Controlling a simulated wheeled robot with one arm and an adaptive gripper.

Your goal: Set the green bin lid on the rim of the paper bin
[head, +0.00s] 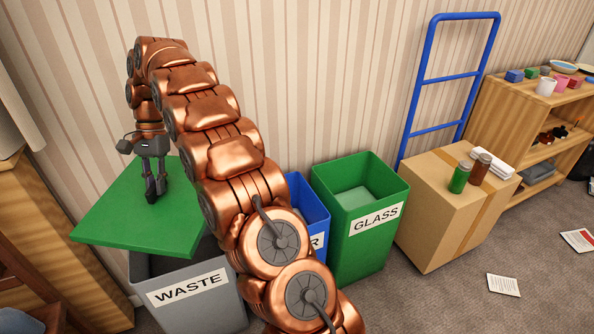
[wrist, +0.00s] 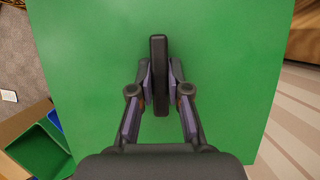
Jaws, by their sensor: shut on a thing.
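The green bin lid (head: 115,225) is a flat square panel with a dark bar handle (wrist: 159,48) in its middle. My gripper (head: 155,190) is shut on this handle, and the fingers press on both its sides in the wrist view (wrist: 160,88). The lid is over the grey WASTE bin (head: 190,300) at the left in the head view; whether they touch I cannot tell. The paper bin (head: 312,208) is blue, to the right of the WASTE bin, and mostly hidden behind my arm. Only the end of its label shows.
The green GLASS bin (head: 365,222) stands open right of the blue bin. A cardboard box (head: 440,215) with jars and a blue hand truck (head: 430,80) are further right. A wooden cabinet (head: 60,240) is close at the left. The striped wall is behind.

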